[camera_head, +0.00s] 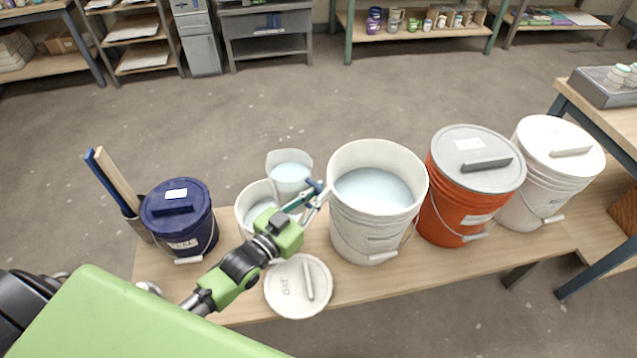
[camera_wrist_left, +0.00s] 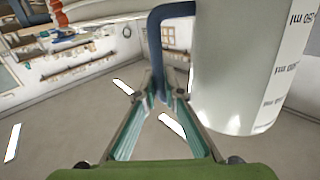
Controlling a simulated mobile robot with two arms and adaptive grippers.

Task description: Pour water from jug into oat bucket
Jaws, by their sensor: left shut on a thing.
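The clear-white jug (camera_head: 289,176) holds pale bluish water and looks roughly upright. My left gripper (camera_head: 316,193) is shut on its blue handle, which also shows between the fingers in the left wrist view (camera_wrist_left: 160,95). The jug's wall with "ml" marks (camera_wrist_left: 235,75) fills the right there. A large open white bucket (camera_head: 342,220) with pale bluish contents stands just right of the gripper. A smaller white container (camera_head: 243,207) with similar contents is partly hidden behind my gripper. A round white lid marked OAT (camera_head: 284,303) lies on the bench. The bucket labels are too small to read.
The wooden bench (camera_head: 420,275) also carries a lidded dark blue bucket (camera_head: 203,230), a lidded orange bucket (camera_head: 448,215) and a lidded white bucket (camera_head: 520,212). Long sticks (camera_head: 115,180) rise at the left end. Open floor lies behind the bench.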

